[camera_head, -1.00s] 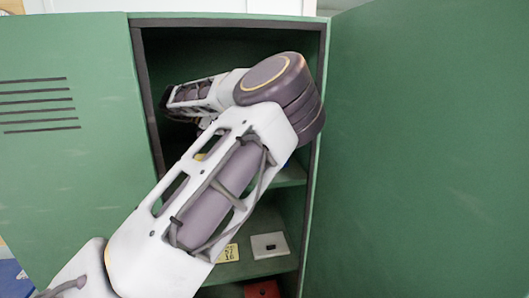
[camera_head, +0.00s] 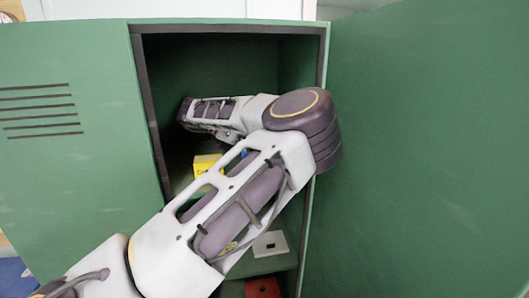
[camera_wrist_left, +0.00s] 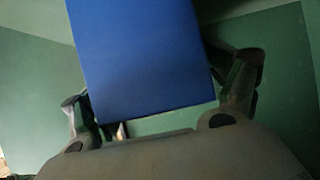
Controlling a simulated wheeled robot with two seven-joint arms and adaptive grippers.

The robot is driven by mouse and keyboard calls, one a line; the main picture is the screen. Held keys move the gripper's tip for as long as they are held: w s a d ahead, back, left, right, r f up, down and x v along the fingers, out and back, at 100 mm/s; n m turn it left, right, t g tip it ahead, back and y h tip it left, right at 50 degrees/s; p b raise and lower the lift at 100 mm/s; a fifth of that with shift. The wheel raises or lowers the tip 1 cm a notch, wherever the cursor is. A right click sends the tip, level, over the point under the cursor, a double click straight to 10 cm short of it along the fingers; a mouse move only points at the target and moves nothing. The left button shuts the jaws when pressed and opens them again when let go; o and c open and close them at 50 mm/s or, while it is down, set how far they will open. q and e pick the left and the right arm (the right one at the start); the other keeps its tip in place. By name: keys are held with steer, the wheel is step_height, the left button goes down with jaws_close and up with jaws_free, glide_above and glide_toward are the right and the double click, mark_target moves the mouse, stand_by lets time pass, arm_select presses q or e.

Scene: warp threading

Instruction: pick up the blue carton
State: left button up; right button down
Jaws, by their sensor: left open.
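The blue carton (camera_wrist_left: 140,55) fills the upper middle of the left wrist view, its flat face near the camera. In the head view only a small blue patch (camera_head: 244,153) shows behind my arm, on the upper shelf. My left gripper (camera_wrist_left: 163,85) is open, with one finger on each side of the carton in the wrist view. I cannot tell whether the fingers touch it. In the head view my left arm reaches into the locker and hides most of the carton and the gripper's fingers. My right gripper is in neither view.
The green locker stands open, with its doors spread left (camera_head: 60,170) and right (camera_head: 430,150). A yellow box (camera_head: 205,166) is on the upper shelf beside my arm. A white box (camera_head: 270,243) sits on the shelf below, and a red item (camera_head: 262,287) lower still.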

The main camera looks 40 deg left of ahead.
arm_select(q)
steer(key=shift+c, duration=0.3)
steer(key=c, duration=1.1)
